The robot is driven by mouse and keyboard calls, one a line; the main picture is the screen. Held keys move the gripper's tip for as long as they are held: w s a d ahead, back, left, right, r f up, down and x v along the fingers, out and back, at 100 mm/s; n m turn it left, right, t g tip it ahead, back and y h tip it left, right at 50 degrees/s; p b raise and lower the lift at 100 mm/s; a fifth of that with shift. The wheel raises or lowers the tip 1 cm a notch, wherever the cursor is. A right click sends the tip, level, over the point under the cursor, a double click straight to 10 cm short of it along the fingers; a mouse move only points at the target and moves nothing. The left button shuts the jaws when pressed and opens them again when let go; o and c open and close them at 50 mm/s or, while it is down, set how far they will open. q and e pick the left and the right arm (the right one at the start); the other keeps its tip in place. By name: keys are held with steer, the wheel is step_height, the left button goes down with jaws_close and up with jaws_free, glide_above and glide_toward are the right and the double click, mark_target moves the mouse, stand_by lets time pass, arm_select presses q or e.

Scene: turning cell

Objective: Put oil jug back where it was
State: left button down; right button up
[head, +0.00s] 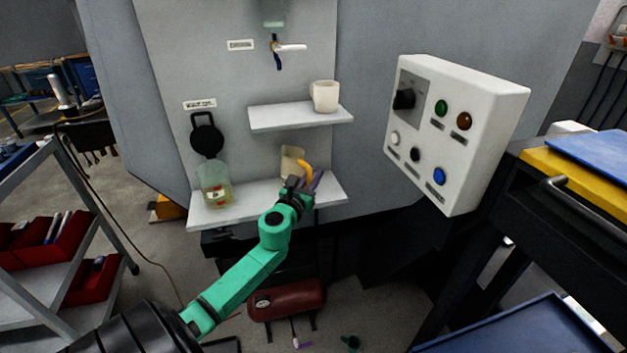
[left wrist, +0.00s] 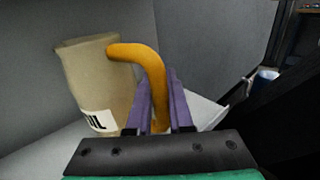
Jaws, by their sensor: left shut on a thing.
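The oil jug (left wrist: 92,78) is a beige vessel with a white label and an orange handle. In the head view the jug (head: 291,160) is at the lower shelf (head: 235,207), towards its right part. My left gripper (head: 306,181) is shut on the jug's orange handle. In the left wrist view its purple fingers (left wrist: 160,100) stand on both sides of the handle, and the jug is left of them, slightly tilted in the picture. I cannot tell whether the jug's base touches the shelf. My right gripper is not in view.
A white cup (head: 325,97) stands on the upper shelf (head: 290,119). A control box (head: 452,130) juts out at right. A red tank (head: 287,300) lies below.

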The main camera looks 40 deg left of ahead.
arm_select(q)
steer(key=shift+f, duration=0.1)
steer(key=c, duration=0.8)
jaws_free()
steer(key=shift+s+r, duration=0.15)
steer(key=shift+r, duration=0.05)
